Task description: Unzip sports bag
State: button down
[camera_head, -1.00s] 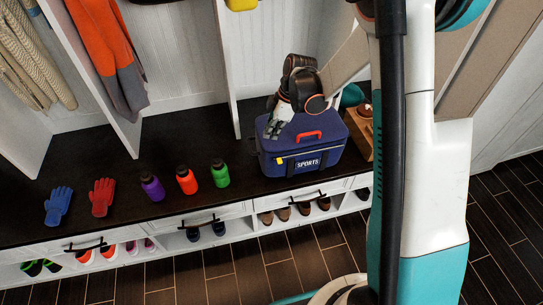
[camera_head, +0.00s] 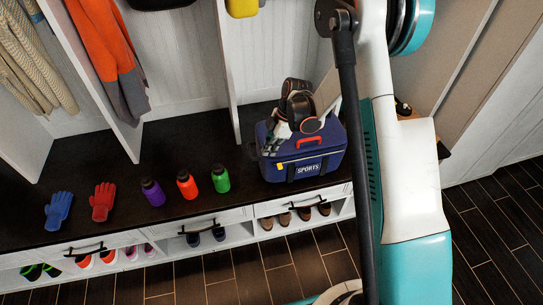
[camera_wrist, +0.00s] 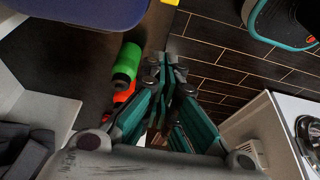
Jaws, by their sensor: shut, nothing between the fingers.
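The sports bag (camera_head: 333,158) is dark blue with a white SPORTS label and a red handle (camera_head: 314,142). It stands upright on the dark bench top, and its top looks closed. A small yellow tab (camera_head: 281,166) shows on its front left side. My gripper (camera_head: 271,146) is at the left end of the bag's top and hides part of it; contact cannot be told. In the wrist view, the fingers (camera_wrist: 164,62) are together and empty. The bag's blue edge (camera_wrist: 85,10) shows at the upper left there, with a yellow bit (camera_wrist: 172,2) beside it.
Green (camera_head: 220,178), orange (camera_head: 187,184) and purple (camera_head: 152,192) bottles stand left of the bag. Red (camera_head: 102,202) and blue (camera_head: 58,211) gloves lie farther left. A divider panel (camera_head: 231,90) rises behind. Shoes fill cubbies below. Bench between bottles and back wall is clear.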

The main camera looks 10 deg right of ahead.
aim_at(280, 167)
jog(key=b+x, duration=0.4)
jog(key=x, duration=0.6)
jog(key=d, duration=0.2)
jog(key=d+b, duration=0.1)
jog(key=d, duration=0.1)
jog(key=shift+r, duration=0.25)
jog(key=shift+d, duration=0.1)
